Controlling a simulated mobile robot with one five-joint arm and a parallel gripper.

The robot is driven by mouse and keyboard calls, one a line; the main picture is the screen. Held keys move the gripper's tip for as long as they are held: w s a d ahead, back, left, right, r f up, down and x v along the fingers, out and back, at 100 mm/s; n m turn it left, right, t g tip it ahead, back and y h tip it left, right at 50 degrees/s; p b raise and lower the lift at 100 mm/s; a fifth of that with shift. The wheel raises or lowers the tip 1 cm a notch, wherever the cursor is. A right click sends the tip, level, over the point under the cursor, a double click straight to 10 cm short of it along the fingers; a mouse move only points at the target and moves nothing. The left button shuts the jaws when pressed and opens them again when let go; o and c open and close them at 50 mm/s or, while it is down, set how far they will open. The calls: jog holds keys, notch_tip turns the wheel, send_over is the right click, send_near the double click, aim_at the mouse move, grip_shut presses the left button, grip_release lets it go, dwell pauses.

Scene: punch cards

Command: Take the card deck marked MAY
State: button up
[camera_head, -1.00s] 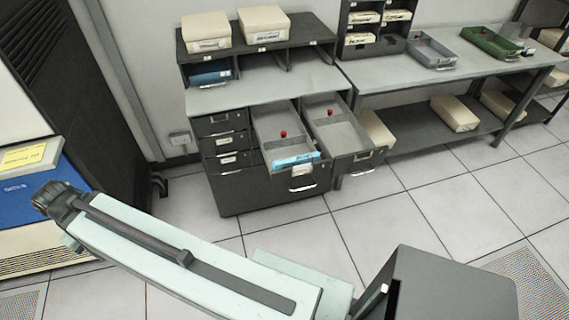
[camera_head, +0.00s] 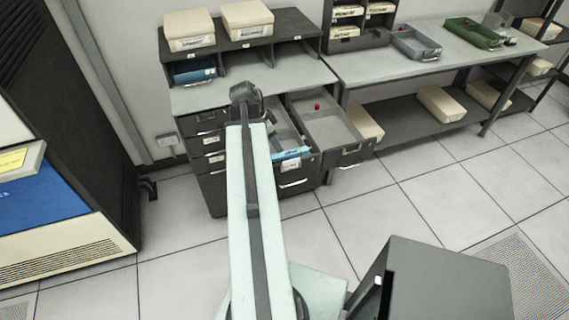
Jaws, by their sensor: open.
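No marking MAY is legible in the view. A light-blue card deck (camera_head: 291,153) lies at the front of the left open drawer (camera_head: 291,134), partly behind my arm. A darker blue item (camera_head: 194,74) sits in the left cubby of the desk-top shelf. Cream boxes (camera_head: 189,29) with small labels I cannot read stand on top of that shelf. My arm reaches up the middle of the picture, its dark joint in front of the desk. My gripper is not visible.
The right drawer (camera_head: 327,125) is also open and holds a small red knob (camera_head: 317,106). A bench (camera_head: 385,68) at right bears a grey tray (camera_head: 416,43) and a green tray (camera_head: 473,33). A dark cabinet (camera_head: 75,110) stands at left.

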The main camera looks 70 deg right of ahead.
aim_at(285, 154)
jog(key=shift+s+d+m, duration=0.3)
jog(key=shift+s+d, duration=0.1)
jog(key=shift+s, duration=0.45)
jog(key=b+x, duration=0.7)
jog(key=x, duration=0.1)
jog(key=shift+w+a+f+b, duration=0.15)
jog(key=shift+w+a+b, duration=0.15)
jog(key=shift+a+b, duration=0.1)
grip_shut()
